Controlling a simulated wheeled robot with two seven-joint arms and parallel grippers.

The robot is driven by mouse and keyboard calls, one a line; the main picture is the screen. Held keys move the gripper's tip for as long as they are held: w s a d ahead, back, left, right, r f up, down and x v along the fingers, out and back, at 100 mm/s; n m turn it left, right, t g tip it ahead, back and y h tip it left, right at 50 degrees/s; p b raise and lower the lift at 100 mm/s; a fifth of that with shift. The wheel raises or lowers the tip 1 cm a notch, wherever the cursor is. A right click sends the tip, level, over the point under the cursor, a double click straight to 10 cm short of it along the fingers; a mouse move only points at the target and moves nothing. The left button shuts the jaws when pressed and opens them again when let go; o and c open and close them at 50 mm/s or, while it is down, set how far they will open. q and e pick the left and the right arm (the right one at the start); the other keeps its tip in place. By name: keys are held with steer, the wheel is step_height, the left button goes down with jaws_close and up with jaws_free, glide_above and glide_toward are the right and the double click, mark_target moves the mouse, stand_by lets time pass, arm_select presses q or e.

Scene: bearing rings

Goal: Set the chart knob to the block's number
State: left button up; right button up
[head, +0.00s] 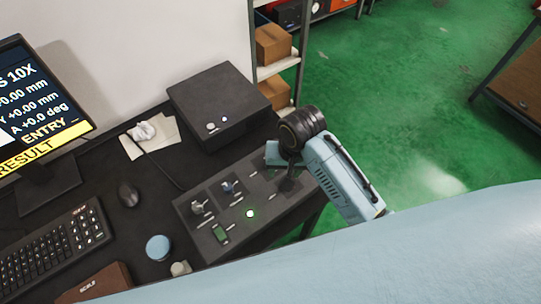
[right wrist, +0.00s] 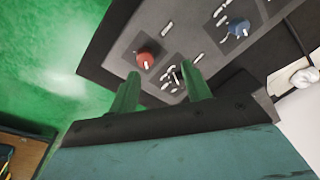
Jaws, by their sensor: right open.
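A dark control panel (head: 215,250) lies at the table's right end, with a silver knob (head: 198,207) and a blue knob (head: 229,187). Its labels are too small to read, so I cannot tell which knob is the chart knob. My right gripper (head: 289,182) is open over the panel's right end. In the right wrist view its fingers (right wrist: 159,72) reach toward a small pointer (right wrist: 173,77) with pale marks around it; contact is unclear. A red knob (right wrist: 146,61) and the blue knob (right wrist: 238,27) show beyond. No numbered block is clearly identifiable. My left gripper is out of view.
A green lit button (head: 250,213) and a green switch (head: 220,234) are on the panel. A dark box (head: 215,95) stands behind it.

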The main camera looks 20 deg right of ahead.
steer(key=w+a+r+m+g+h, duration=0.1)
steer(key=w+r+m, duration=0.35)
steer(key=w, duration=0.55)
steer(key=shift+n, duration=0.35)
steer(key=f+b, duration=0.1)
steer(key=f, duration=0.7)
steer(key=f+b, duration=0.1)
steer(key=f, duration=0.3)
steer(key=shift+s+f+b, duration=0.25)
steer(key=shift+f+b, duration=0.05)
steer(key=shift+b, duration=0.05)
steer(key=c, duration=1)
